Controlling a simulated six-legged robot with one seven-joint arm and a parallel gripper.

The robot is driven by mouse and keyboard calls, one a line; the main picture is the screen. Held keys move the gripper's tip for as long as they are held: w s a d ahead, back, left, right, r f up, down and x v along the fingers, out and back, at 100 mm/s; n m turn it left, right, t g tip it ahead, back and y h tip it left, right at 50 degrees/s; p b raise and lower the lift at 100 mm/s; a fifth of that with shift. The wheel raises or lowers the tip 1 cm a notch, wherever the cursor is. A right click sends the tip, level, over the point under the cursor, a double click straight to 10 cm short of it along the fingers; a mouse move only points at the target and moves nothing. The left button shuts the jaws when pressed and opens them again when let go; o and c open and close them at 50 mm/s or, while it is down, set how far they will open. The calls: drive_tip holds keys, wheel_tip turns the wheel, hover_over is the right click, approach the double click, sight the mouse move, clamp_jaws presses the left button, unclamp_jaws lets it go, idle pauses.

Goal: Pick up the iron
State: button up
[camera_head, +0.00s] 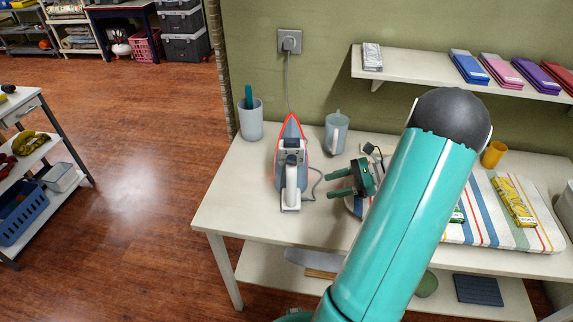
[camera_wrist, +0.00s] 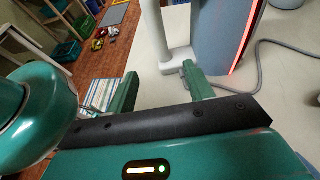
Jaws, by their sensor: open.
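The iron (camera_head: 291,165) stands upright on its heel on the white table (camera_head: 235,205), tip up, with a grey body, a red rim and a pale handle. My gripper (camera_head: 332,182) is just right of the iron, its two green fingers apart and pointing left toward it, with nothing between them. In the wrist view, the iron's handle (camera_wrist: 177,30) and grey body (camera_wrist: 220,35) stand beyond my open gripper (camera_wrist: 160,88). The handle's foot shows near the right fingertip; I cannot tell if they touch. The top of the iron is cut off there.
The iron's grey cord (camera_head: 317,184) lies between iron and gripper; another cord hangs from the wall socket (camera_head: 290,41). A grey cup (camera_head: 250,122) stands behind left, a jug (camera_head: 336,133) behind right. A striped cloth (camera_head: 480,215) lies at right. The table's front left is clear.

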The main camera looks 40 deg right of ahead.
sight(291, 195)
drive_tip(key=x, duration=1.3)
drive_tip(key=shift+w+f, duration=0.2)
drive_tip(key=shift+f, duration=0.1)
clamp_jaws()
drive_tip(key=shift+w+r, duration=0.1)
